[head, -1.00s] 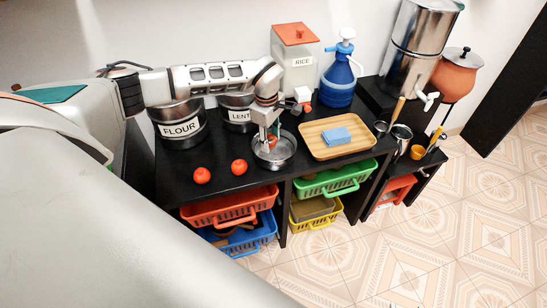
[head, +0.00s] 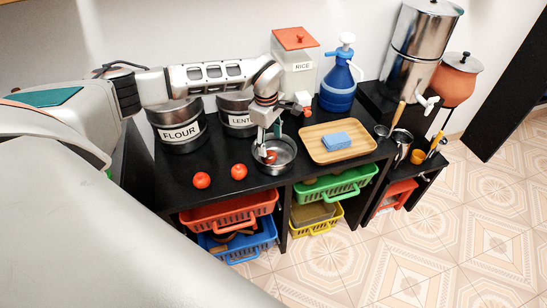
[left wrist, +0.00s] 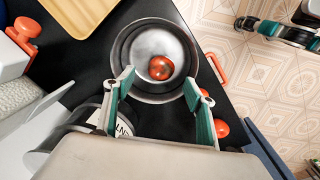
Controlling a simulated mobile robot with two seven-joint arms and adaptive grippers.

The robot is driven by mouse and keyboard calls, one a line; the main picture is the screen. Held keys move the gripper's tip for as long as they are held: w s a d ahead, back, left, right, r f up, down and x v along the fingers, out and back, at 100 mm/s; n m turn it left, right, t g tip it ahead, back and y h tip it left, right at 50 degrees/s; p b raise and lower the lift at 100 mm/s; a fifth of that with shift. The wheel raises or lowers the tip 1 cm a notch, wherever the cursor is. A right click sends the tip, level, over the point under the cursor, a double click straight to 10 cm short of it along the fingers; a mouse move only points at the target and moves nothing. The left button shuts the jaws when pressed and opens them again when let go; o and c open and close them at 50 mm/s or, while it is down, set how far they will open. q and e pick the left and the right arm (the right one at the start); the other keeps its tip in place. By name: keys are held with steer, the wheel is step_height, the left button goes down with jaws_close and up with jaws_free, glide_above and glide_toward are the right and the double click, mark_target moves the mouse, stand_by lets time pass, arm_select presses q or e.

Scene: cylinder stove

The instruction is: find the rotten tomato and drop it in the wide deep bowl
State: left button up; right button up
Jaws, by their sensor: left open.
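The wide metal bowl (head: 285,167) stands on the black counter. A red tomato (head: 271,157) lies inside it; in the left wrist view this tomato (left wrist: 161,68) shows darker, mottled patches and rests on the bowl's floor. My left gripper (head: 264,155) is over the bowl; in the left wrist view its fingers (left wrist: 160,90) are spread apart, with nothing between them. Two other red tomatoes, the left one (head: 201,180) and the right one (head: 239,171), sit on the counter left of the bowl. What looks like my right gripper (left wrist: 250,24) shows small at the wrist view's upper right; its jaws are unclear.
A wooden tray (head: 357,153) with a blue sponge (head: 337,139) is right of the bowl. Behind stand the flour canister (head: 178,128), lentil canister (head: 237,115), rice container (head: 295,70) and blue jug (head: 337,92). Coloured baskets, including a red one (head: 230,212), sit under the counter.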

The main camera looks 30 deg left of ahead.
arm_select(q)
step_height(320, 180, up, 10)
steer(key=shift+s, duration=0.45)
